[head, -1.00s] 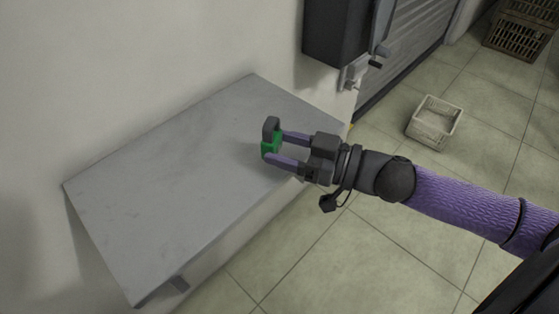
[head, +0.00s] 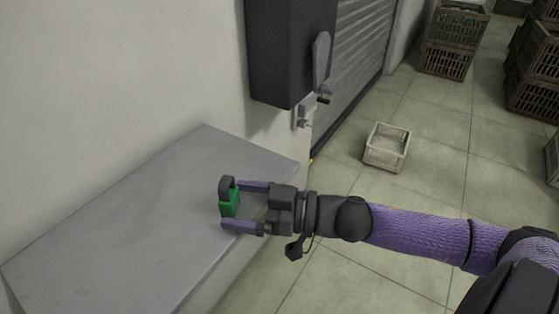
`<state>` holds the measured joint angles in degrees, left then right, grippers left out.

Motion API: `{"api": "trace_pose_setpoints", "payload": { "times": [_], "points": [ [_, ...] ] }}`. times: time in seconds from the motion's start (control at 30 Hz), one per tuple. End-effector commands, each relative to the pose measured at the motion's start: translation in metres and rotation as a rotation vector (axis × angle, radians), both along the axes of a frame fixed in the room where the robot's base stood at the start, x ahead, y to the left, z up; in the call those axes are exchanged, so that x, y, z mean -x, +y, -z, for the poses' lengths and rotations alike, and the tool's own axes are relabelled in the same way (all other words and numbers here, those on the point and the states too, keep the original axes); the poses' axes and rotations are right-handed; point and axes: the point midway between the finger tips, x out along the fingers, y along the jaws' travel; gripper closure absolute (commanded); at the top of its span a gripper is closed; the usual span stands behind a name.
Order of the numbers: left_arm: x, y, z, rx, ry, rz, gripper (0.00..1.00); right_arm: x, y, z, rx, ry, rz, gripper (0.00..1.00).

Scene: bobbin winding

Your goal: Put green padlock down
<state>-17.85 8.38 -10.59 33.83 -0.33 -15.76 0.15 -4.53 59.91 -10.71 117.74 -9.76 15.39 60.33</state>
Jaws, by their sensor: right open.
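The green padlock (head: 229,203) with its dark grey shackle is at the right part of the grey wall shelf (head: 130,222). It looks upright, with the shackle on top, and appears to rest on the shelf. My right gripper (head: 229,206) comes in from the right with its two purple fingers apart, one on the far side and one on the near side of the padlock. The jaws are open, and a gap shows between the near finger and the padlock. My left gripper is out of view.
A dark wall box (head: 283,50) with a grey lever (head: 321,58) hangs beyond the shelf, beside a roller shutter (head: 361,60). A pale basket (head: 387,147) stands on the tiled floor. Brown crates (head: 447,60) are stacked farther back. The shelf's left part is clear.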

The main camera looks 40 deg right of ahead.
Motion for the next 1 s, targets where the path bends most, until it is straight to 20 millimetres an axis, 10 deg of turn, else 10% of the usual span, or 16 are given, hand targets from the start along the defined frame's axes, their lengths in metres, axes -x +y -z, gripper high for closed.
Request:
{"api": "trace_pose_setpoints", "payload": {
  "times": [0.83, 0.93, 1.0],
  "points": [
    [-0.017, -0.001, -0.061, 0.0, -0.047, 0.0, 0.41, 0.088, -0.084, -0.001, 0.003, 0.002, 0.009, 0.04],
    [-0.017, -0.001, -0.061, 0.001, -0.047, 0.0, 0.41, 0.086, -0.11, 0.035, 0.063, 0.06, 0.165, 0.04],
    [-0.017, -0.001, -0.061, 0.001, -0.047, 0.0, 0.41, 0.099, -0.147, 0.099, 0.17, 0.193, 0.388, 0.04]
  ]
}}
